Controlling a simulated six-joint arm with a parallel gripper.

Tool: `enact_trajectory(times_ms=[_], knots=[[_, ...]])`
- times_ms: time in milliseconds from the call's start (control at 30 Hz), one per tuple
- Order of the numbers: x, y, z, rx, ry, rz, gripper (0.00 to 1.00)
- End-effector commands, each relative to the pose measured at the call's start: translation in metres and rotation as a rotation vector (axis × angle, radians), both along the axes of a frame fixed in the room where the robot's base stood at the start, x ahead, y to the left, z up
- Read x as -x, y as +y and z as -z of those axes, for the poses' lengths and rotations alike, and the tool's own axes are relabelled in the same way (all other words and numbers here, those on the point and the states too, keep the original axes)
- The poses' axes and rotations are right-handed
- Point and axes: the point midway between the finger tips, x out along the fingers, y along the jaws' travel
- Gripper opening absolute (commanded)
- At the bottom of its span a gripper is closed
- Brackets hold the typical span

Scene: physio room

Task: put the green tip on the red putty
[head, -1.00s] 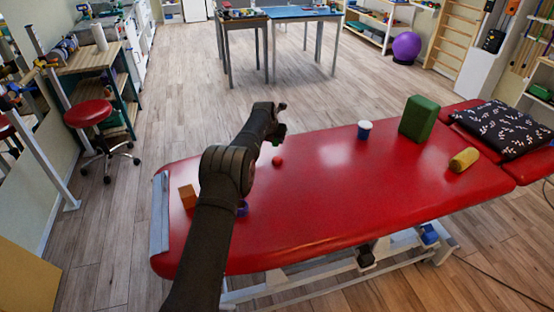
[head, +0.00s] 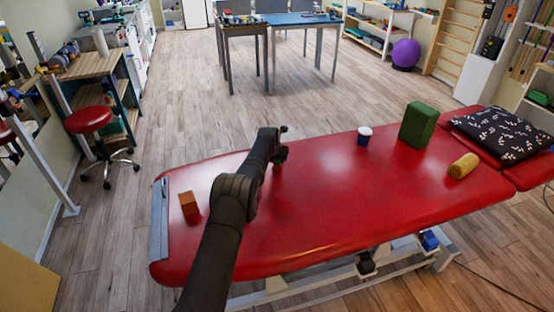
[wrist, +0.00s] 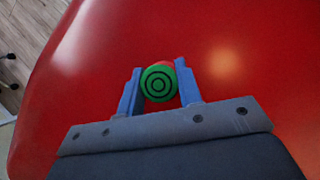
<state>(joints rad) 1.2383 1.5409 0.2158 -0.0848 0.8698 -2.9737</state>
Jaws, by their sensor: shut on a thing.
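The green tip (wrist: 159,84) shows its round end with dark rings in the wrist view. My gripper (wrist: 159,78) is shut on it, one blue finger on each side. A sliver of the red putty (wrist: 167,63) shows just beyond the tip's upper edge. In the head view my gripper (head: 279,156) is low over the red treatment table (head: 330,210), with a bit of green below it. The putty cannot be made out there. I cannot tell whether the tip touches it.
An orange-brown block (head: 189,203) stands near the table's left end. The table's middle is clear.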

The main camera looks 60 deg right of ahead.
Motion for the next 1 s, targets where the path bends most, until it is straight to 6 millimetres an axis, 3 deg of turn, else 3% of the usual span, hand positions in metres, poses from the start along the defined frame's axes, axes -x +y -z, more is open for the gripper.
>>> enact_trajectory(times_ms=[233, 267, 367, 667, 1000], knots=[[0.0, 0.0, 0.002, 0.0, 0.0, 0.0, 0.11], [0.0, 0.0, 0.002, 0.0, 0.0, 0.0, 0.34], [0.0, 0.0, 0.002, 0.0, 0.0, 0.0, 0.54], [0.0, 0.0, 0.001, 0.001, 0.0, 0.0, 0.54], [0.002, 0.01, -0.022, 0.001, 0.0, 0.0, 0.54]])
